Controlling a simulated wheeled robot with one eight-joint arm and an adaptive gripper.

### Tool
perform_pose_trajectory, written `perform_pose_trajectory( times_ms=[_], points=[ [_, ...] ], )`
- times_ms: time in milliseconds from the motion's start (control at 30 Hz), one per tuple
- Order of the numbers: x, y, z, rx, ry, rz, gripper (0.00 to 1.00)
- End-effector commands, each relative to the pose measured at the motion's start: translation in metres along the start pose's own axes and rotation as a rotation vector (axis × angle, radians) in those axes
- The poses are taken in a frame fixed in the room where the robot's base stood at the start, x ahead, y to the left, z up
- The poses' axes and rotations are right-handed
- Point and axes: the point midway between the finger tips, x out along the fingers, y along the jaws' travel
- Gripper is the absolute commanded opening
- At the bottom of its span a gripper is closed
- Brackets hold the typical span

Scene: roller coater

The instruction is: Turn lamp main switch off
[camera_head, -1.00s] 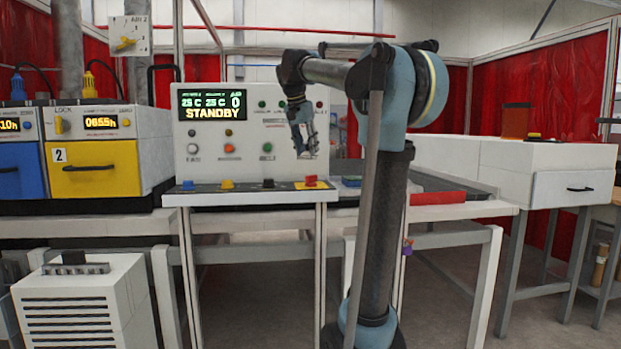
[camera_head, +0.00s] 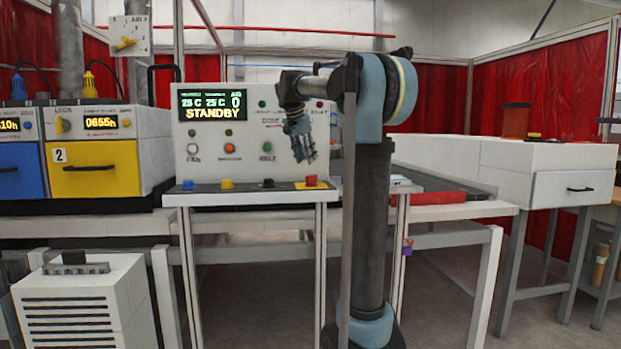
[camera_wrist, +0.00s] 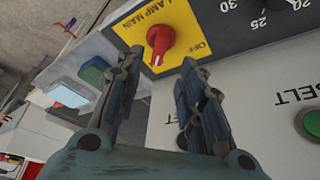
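The lamp main switch is a red rotary knob (camera_wrist: 160,42) on a yellow plate (camera_wrist: 186,24) lettered LAMP MAIN and OFF. In the head view the red knob (camera_head: 311,181) sits at the right end of the control console's front ledge. My gripper (camera_head: 308,160) is just above it there, fingers pointing down. In the wrist view my gripper (camera_wrist: 162,62) is open, with its two fingers apart and nothing between them. The knob appears just beyond the fingertips, roughly in line with the gap. I see no clear contact. The knob's exact setting is hard to tell.
The console panel (camera_head: 240,107) shows STANDBY and stands upright behind the ledge. Blue, yellow and black knobs (camera_head: 268,183) line the ledge to the left. A green BELT button (camera_wrist: 312,123) is at the right in the wrist view. A dark conveyor surface (camera_head: 440,184) lies right.

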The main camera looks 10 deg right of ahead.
Motion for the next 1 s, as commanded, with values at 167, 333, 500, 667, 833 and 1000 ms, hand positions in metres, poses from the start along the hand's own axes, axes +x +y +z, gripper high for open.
perform_pose_trajectory(
  times_ms=[167,333,500,667,833,1000],
  points=[
    [0.033,0.000,0.000,0.000,0.000,0.001,0.35],
    [0.059,0.001,0.000,0.001,0.000,0.001,0.35],
    [0.076,0.000,0.000,-0.001,0.000,0.001,0.35],
    [0.083,0.000,0.000,-0.001,0.000,0.000,0.35],
    [0.084,0.000,0.000,-0.001,0.000,0.000,0.35],
    [0.084,0.000,0.000,-0.001,0.000,0.000,0.19]
  ],
)
